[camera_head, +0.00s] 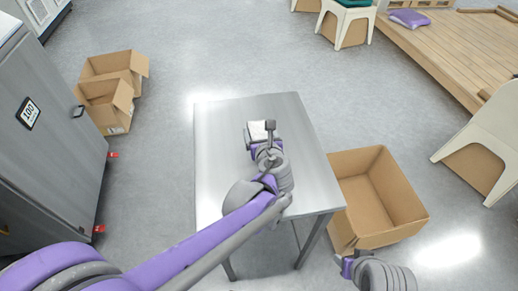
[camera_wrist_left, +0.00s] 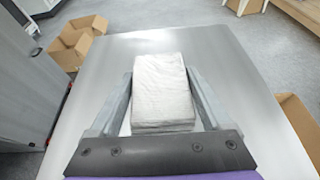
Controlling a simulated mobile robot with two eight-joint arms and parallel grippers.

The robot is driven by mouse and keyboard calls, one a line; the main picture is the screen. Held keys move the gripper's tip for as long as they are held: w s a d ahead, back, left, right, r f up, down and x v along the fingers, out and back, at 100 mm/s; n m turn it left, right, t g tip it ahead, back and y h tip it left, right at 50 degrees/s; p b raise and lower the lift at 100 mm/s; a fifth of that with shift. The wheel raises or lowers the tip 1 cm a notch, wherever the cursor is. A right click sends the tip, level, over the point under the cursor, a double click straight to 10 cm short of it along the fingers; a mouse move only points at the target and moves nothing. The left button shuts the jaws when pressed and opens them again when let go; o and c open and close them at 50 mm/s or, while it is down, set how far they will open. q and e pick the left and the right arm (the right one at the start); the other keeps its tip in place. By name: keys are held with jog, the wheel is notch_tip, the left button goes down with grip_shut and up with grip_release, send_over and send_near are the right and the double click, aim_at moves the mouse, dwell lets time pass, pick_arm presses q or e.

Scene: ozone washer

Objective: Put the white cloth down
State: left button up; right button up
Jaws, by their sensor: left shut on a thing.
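The white cloth (camera_wrist_left: 162,92) is a folded stack between the two fingers of my left gripper (camera_wrist_left: 160,85) in the left wrist view. My left gripper is shut on it. In the head view the cloth (camera_head: 257,131) shows in part at the tip of my left gripper (camera_head: 260,134), over the grey metal table (camera_head: 225,125). I cannot tell whether the cloth touches the table top. My right gripper (camera_head: 347,266) shows in part at the bottom of the head view, beside the open box; its fingers are not clear.
An open cardboard box (camera_head: 407,217) stands on the floor right of the table. More open boxes (camera_head: 107,103) stand at the left by a grey cabinet (camera_head: 50,120). A wooden platform (camera_head: 450,55) and white chairs (camera_head: 490,140) are at the right. The table top around the cloth is bare.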

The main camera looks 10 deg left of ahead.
pick_arm(q)
jog(key=shift+w+f+b, duration=0.1)
jog(key=shift+f+b, duration=0.5)
jog(key=shift+f, duration=2.75)
jog(key=shift+f, duration=0.1)
jog(key=shift+f, duration=0.15)
jog(key=o, duration=1.3)
jog(key=shift+r, duration=0.25)
jog(key=shift+s+d+r, duration=0.1)
jog(key=shift+s+r, duration=0.05)
jog(key=shift+s, duration=0.15)
jog(key=p+v, duration=0.1)
jog(key=v, duration=1)
jog(key=shift+s+d+r, duration=0.1)
